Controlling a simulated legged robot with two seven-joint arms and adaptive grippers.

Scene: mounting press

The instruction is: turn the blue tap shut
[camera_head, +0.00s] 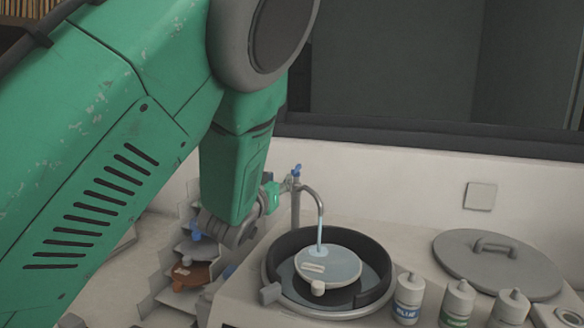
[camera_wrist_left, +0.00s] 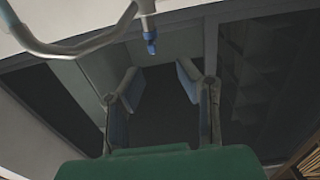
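The blue tap handle (camera_head: 297,170) sits on top of a grey tap with a curved spout (camera_head: 319,205). A pale blue stream of water (camera_head: 319,247) runs from the spout. My left gripper (camera_head: 286,185) is just left of the tap in the head view, small and partly hidden. In the left wrist view my left gripper (camera_wrist_left: 159,82) is open with nothing between its pads. The blue handle (camera_wrist_left: 151,45) shows just beyond the fingertips, roughly in line with the gap, apart from both pads. My right gripper is in neither view.
The stream falls onto a pale round plate (camera_head: 330,267) in a dark round basin (camera_head: 275,250). Several white bottles (camera_head: 408,298) stand in front at the right, by a grey lid (camera_head: 500,268). Stepped shelves with small objects (camera_head: 190,275) are at the left. The wall is close behind the tap.

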